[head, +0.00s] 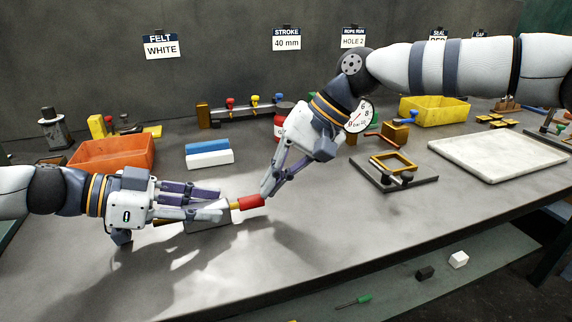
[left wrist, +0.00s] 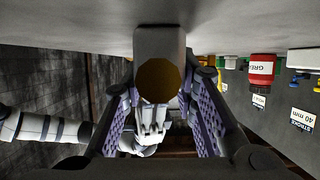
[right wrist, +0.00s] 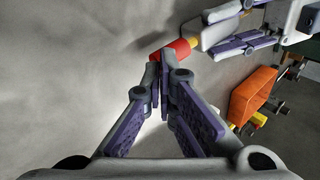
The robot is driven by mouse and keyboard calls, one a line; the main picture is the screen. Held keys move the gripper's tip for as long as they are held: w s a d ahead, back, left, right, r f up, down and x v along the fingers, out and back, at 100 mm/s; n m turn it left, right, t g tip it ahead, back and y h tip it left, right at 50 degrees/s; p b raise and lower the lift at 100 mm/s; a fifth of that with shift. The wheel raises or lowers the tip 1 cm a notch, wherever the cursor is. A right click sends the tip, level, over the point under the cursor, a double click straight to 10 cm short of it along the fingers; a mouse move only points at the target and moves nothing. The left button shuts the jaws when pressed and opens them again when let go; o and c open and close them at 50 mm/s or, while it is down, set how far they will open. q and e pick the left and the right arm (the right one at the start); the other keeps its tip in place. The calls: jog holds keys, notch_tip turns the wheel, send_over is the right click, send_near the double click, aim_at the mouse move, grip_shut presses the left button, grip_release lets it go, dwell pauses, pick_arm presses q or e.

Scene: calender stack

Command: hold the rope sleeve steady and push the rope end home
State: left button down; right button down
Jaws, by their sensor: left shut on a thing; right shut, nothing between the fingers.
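My left gripper (head: 222,205) is shut on a grey block (head: 208,221), which I take for the rope sleeve, low over the bench; I cannot tell whether it rests on it. A tan piece (head: 234,205) shows at its right end, with a red end piece (head: 251,202) beyond, apparently the rope end. In the left wrist view the block (left wrist: 160,42) sits between the fingers, with a brown octagonal face (left wrist: 159,80) showing. My right gripper (head: 266,194) is shut and empty, its tips at the red piece's right end. The right wrist view shows the red piece (right wrist: 176,50) beside the fingertips; contact is unclear.
An orange bin (head: 112,154) and blue and white blocks (head: 208,154) stand behind my left gripper. A red tin (head: 281,126) stands behind my right gripper. A black fixture (head: 395,182) and a pale tray (head: 490,152) lie to the right. The front middle bench is clear.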

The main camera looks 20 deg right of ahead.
dwell(0.3)
jog(key=shift+a+f, duration=0.2)
jog(key=shift+a, duration=0.4)
jog(key=shift+a+f, duration=0.15)
jog(key=shift+a, duration=0.4)
pick_arm(q)
jog(key=shift+s+d, duration=0.1)
jog(key=c, duration=1.2)
grip_release()
pick_arm(e)
jog(key=v, duration=1.4)
jog(key=shift+w+r, duration=0.15)
